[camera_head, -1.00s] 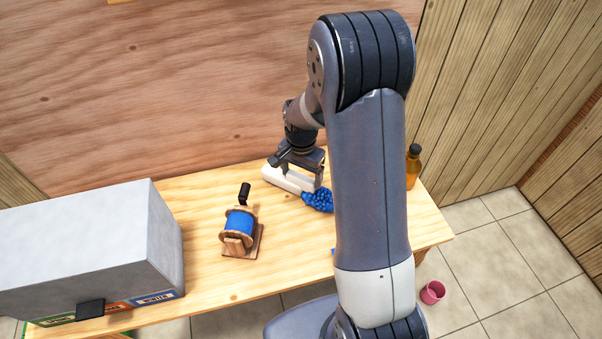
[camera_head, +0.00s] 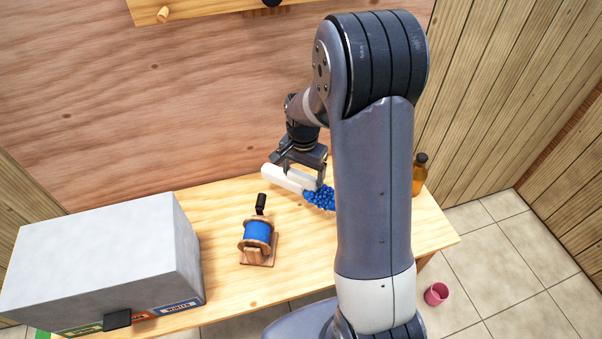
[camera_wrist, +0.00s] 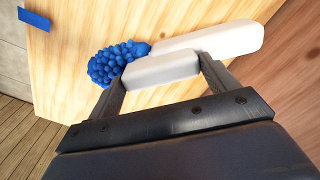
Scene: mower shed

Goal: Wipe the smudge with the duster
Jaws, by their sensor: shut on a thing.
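The duster has a long white handle (camera_head: 275,177) and a bumpy blue head (camera_head: 320,198). My gripper (camera_head: 302,182) is shut on the white part of the duster, above the back of the wooden table (camera_head: 215,210). In the wrist view, the fingers flank a white block (camera_wrist: 162,69), with the blue head (camera_wrist: 112,66) at the left and the longer white handle (camera_wrist: 222,40) behind. I cannot tell whether the head touches the table. I cannot make out a smudge; my arm hides part of the tabletop's right side.
A blue cable spool on a wooden stand (camera_head: 257,235) is left of the duster. A large grey box (camera_head: 100,260) fills the table's left. An amber bottle (camera_head: 419,178) stands at the right end. A pink cup (camera_head: 436,293) is on the floor. A blue strip (camera_wrist: 34,19) shows in the wrist view.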

